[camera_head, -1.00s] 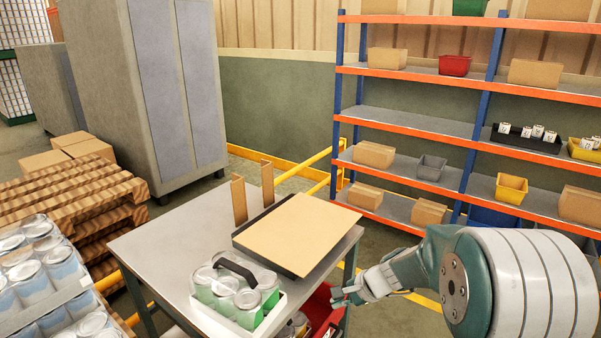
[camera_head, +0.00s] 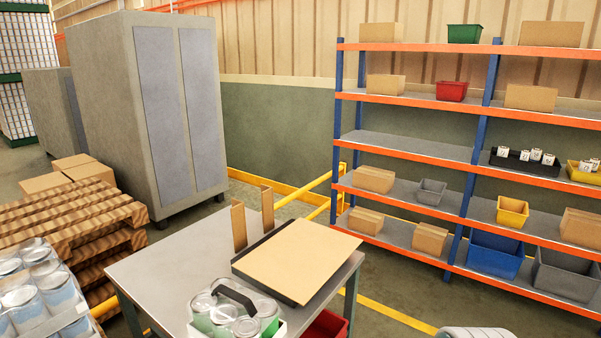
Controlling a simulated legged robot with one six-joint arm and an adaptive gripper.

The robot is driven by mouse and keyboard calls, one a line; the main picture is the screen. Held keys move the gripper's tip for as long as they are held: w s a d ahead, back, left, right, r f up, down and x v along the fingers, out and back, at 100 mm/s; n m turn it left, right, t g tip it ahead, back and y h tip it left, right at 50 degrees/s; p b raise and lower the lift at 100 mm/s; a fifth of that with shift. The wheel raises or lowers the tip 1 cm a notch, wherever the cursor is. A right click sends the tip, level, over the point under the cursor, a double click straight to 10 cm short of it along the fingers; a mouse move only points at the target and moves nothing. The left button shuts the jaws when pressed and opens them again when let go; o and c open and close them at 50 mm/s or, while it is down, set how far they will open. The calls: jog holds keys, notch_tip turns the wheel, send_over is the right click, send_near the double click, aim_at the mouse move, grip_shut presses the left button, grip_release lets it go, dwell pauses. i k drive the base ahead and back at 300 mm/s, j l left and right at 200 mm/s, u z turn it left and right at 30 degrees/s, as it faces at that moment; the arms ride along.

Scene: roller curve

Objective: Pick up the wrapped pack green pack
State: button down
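The wrapped green pack (camera_head: 222,315) holds several clear-topped cans with green lower parts, under a dark carrying handle. It stands at the front edge of the grey table, and its lower part is cut off by the bottom of the picture. My gripper is out of view. Only a small pale part of my arm shows at the bottom right edge, well to the right of the pack.
A tilted board (camera_head: 299,258) lies behind the pack on the grey table (camera_head: 165,262). A red bin (camera_head: 327,326) is below the table's right side. Blue-labelled cans (camera_head: 42,290) and wooden pallets (camera_head: 75,225) stand left. Shelving (camera_head: 420,150) stands at the back right.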

aim_at(225, 308)
jog(key=u, duration=0.5)
jog(key=i+l+u, duration=0.1)
jog(key=u, duration=0.35)
jog(key=i+l+u, duration=0.2)
jog(key=u, duration=0.2)
jog(key=i+l+u, duration=0.1)
jog(key=u, duration=0.35)
jog(key=i+l, duration=0.1)
jog(key=l, duration=0.2)
jog(key=i+l, duration=0.1)
jog(key=l, duration=0.2)
jog(key=i+l, duration=0.1)
jog(key=l, duration=0.25)
